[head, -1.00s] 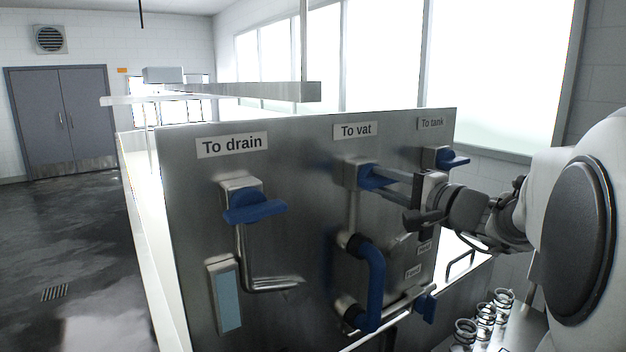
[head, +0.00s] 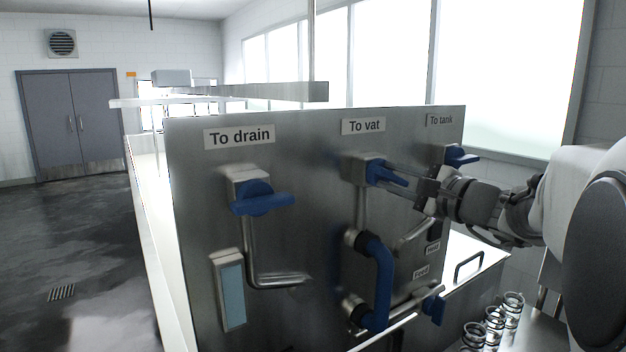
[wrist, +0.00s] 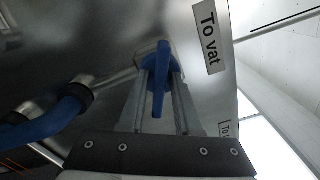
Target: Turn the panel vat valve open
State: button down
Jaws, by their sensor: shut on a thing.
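The steel panel (head: 300,230) carries the vat valve, whose blue handle (head: 385,173) sits below the "To vat" label (head: 363,126). My gripper (head: 397,181) reaches in from the right and is shut on this handle. In the wrist view the blue handle (wrist: 160,85) lies between the two fingers of my gripper (wrist: 163,75), along their length. The handle sticks out to the right in the head view; the fingers hide part of it. Its exact turn angle is hard to tell.
The blue drain valve handle (head: 262,199) is to the left and the tank valve handle (head: 461,155) is close behind my gripper. A blue bent pipe (head: 381,280) runs below the vat valve. Several jars (head: 494,322) stand at the lower right.

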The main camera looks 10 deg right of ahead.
jog(key=m, duration=0.6)
jog(key=shift+m, duration=0.3)
jog(key=m+p, duration=0.1)
jog(key=m, duration=0.2)
jog(key=shift+r+p, duration=0.1)
jog(key=shift+p, duration=0.2)
jog(key=shift+m+p, duration=0.55)
jog(key=shift+m, duration=0.95)
jog(key=c, duration=0.9)
grip_release()
jog(key=shift+o, duration=0.2)
jog(key=v, duration=1.7)
jog(key=shift+s, duration=0.2)
